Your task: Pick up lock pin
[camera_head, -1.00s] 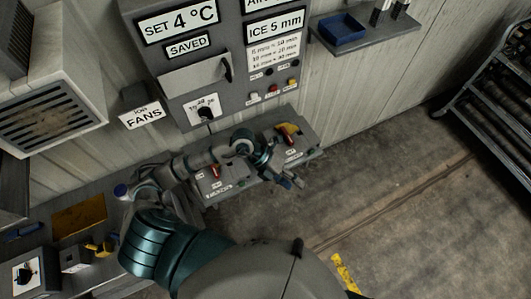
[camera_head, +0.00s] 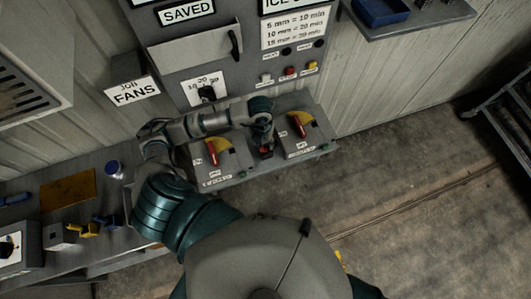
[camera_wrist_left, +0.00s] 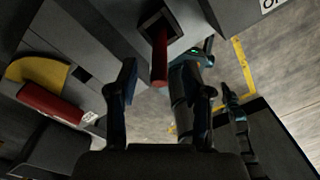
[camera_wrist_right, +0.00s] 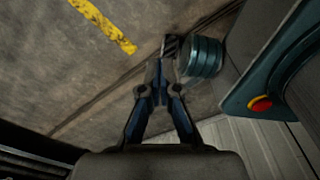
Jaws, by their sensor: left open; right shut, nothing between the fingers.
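The lock pin, a red rod (camera_wrist_left: 160,58), stands in a dark square socket in the left wrist view. A bit of red (camera_head: 265,152) shows just below my left gripper (camera_head: 264,143) in the head view, between the two lever boxes. My left gripper also shows in the left wrist view (camera_wrist_left: 162,75). It is open, with a finger to each side of the pin in that picture; contact cannot be told. My right gripper (camera_wrist_right: 156,78) is shut and empty over the floor in the right wrist view. It is not seen in the head view.
Lever boxes with red handles, one left (camera_head: 213,153) and one right (camera_head: 299,125), flank the left gripper closely. The grey control cabinet (camera_head: 190,47) rises behind. A bench (camera_head: 60,225) with small items lies left.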

